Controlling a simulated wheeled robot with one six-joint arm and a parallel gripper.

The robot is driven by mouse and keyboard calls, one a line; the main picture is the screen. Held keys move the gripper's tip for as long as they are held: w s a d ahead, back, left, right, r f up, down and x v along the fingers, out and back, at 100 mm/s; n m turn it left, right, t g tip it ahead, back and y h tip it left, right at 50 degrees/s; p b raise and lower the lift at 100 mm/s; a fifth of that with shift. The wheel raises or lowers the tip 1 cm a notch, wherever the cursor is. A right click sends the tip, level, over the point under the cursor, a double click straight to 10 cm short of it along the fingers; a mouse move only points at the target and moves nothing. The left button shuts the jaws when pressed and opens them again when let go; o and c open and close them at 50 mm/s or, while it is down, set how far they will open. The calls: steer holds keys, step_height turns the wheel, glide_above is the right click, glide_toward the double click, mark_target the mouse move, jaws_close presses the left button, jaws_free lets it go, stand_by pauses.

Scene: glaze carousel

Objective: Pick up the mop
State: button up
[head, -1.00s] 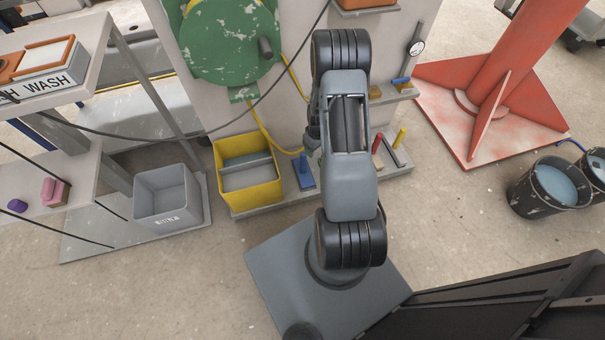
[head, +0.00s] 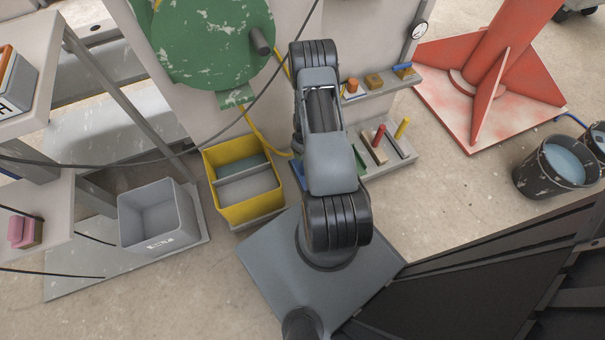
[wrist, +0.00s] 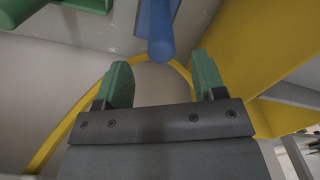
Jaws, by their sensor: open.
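No thing with a clear mop head shows. A blue tool with a round handle (head: 298,176) stands beside the yellow bucket, partly hidden by my arm in the head view; I cannot tell whether it is the mop. In the wrist view its blue handle (wrist: 160,42) points toward my gripper, its end just beyond and between the fingertips. My gripper (wrist: 162,73) has two green fingertips, apart, with nothing held between them. The head view hides my gripper behind my arm.
The two-compartment yellow bucket (head: 244,186) stands close to the blue tool, and its wall fills the right of the wrist view (wrist: 265,55). A grey bin (head: 157,216) is further left. Red (head: 380,135) and yellow (head: 402,127) handles stand right. A yellow hose (wrist: 60,140) curves behind my fingers.

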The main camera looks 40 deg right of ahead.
step_height(320, 180, down, 7)
steer(key=b, duration=0.2)
steer(key=shift+b, duration=0.4)
jaws_close()
stand_by(0.5)
